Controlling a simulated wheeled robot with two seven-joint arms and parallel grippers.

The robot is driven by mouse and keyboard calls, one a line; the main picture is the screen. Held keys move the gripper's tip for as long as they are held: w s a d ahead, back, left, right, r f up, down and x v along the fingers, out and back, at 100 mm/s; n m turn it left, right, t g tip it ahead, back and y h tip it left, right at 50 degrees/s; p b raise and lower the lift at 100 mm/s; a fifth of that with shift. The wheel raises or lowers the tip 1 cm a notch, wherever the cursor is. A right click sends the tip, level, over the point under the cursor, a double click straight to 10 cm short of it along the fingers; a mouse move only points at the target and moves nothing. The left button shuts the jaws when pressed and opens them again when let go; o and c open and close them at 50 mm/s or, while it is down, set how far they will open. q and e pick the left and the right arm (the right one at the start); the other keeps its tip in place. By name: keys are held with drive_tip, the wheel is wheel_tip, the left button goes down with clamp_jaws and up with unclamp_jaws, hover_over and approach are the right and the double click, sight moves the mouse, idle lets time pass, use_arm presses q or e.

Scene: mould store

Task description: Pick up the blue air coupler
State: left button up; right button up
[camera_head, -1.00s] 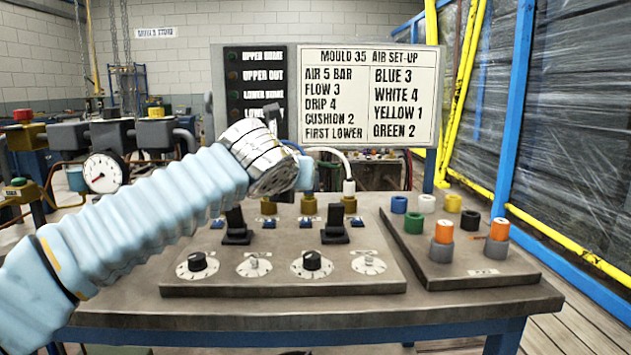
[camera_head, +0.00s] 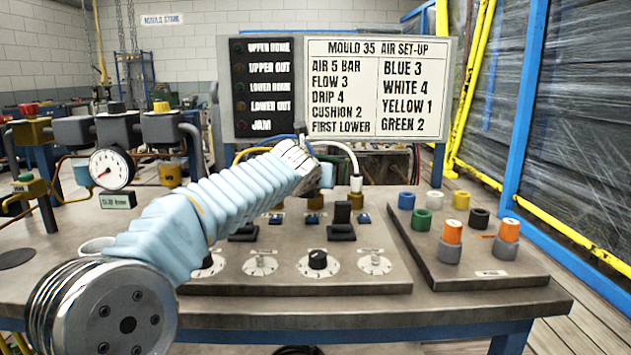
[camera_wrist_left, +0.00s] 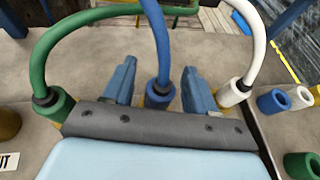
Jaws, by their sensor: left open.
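In the left wrist view, the blue air coupler (camera_wrist_left: 160,93) sits on the end of a blue hose (camera_wrist_left: 157,40). My left gripper (camera_wrist_left: 159,72) is open, with one blue finger on each side of the coupler; I cannot tell whether either finger touches it. In the head view my arm hides the coupler, and only part of my left gripper (camera_head: 326,176) shows beyond the wrist. A green coupler (camera_wrist_left: 56,103) stands left of the fingers and a white coupler (camera_wrist_left: 234,93) right of them. My right gripper is not in view.
The control plate (camera_head: 300,282) has dials and black switches. A side plate (camera_head: 455,275) at right carries loose coloured rings, including a blue ring (camera_head: 406,200), and orange-topped pieces. A sign board (camera_head: 375,90) stands behind. A gauge (camera_head: 112,168) is at left.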

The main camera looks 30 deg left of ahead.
use_arm(q)
drive_tip(key=shift+w+a+f, duration=0.1)
drive_tip(key=shift+w+a, duration=0.05)
drive_tip(key=shift+w, duration=0.15)
drive_tip(key=c, duration=1.1)
drive_tip(key=shift+o, duration=0.2)
